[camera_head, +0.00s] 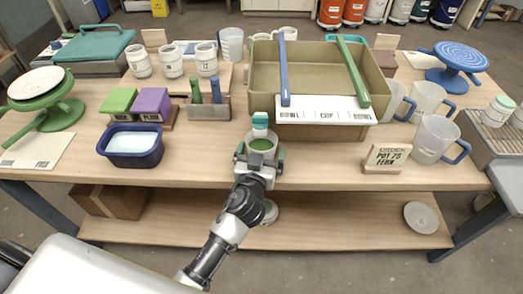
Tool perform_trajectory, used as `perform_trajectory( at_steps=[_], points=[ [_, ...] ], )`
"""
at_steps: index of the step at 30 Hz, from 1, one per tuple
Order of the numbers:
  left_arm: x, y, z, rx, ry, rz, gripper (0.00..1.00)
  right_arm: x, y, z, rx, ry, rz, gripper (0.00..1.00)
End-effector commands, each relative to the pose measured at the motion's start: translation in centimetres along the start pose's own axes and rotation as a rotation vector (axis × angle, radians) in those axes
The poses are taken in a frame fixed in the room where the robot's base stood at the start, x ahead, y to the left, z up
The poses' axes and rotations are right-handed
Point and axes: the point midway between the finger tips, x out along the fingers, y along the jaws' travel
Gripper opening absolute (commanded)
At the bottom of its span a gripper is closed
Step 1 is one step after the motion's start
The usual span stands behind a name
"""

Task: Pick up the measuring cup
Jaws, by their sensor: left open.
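Clear measuring jugs with blue handles stand at the right of the table: one at the front (434,140), one behind it (427,99), and one (393,98) partly hidden by the bin. A similar clear jug (231,46) stands at the back. A small pale cup with green inside (262,145) stands near the table's front edge, in the middle. My left gripper (259,157) is open at the front of this cup, with its fingers at the cup's sides; whether they touch it I cannot tell. My right gripper is out of view.
A large tan bin (262,75) stands behind the cup, with a blue and a green stick across it. A teal-lidded jar (260,121) is close behind the cup. A blue tub (133,158) is left, a wooden sign (386,158) right.

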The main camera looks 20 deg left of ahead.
Motion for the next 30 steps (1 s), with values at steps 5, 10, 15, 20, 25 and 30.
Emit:
perform_trajectory(
  at_steps=[5, 10, 15, 20, 25, 30],
  points=[
    [-0.03, 0.0, 0.02, 0.0, 0.0, 0.0, 0.82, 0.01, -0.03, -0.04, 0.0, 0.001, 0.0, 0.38],
    [-0.04, 0.0, 0.02, 0.001, 0.0, 0.0, 0.56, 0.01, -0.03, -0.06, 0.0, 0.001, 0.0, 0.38],
    [-0.04, 0.01, -0.07, 0.0, 0.002, 0.001, 0.41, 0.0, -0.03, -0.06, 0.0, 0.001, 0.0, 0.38],
    [-0.04, 0.02, -0.09, 0.0, 0.002, 0.001, 0.41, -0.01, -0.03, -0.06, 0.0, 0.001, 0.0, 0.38],
    [-0.05, 0.02, -0.38, 0.0, 0.002, 0.001, 0.41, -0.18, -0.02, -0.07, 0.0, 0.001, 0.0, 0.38],
    [-0.41, 0.05, -0.58, 0.0, 0.001, 0.002, 0.41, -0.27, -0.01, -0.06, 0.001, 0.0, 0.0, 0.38]
  ],
)
